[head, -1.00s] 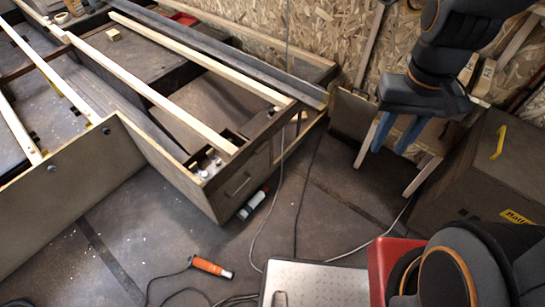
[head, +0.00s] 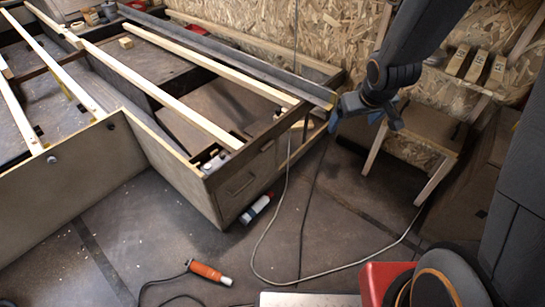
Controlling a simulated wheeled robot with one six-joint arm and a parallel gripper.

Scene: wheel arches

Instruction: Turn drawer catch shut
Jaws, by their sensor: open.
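The grey drawer front (head: 243,184) is at the end of the wooden frame, near the picture's middle, with a recessed rectangular pull. A small dark fitting (head: 268,145), perhaps the catch, sits near its upper right corner. It is too small to tell which way it is turned. My gripper (head: 345,113), with blue fingers, is open and empty. In the picture it is right of the drawer front, beside the frame's far right corner. A gap shows between it and the fitting, and I cannot tell contact with the frame's corner.
A wooden stool (head: 418,150) stands right of my gripper. A red and white canister (head: 256,208) lies on the floor below the drawer front. Cables (head: 290,190) cross the floor. An orange-handled tool (head: 208,271) lies in front. The floor left of it is mostly clear.

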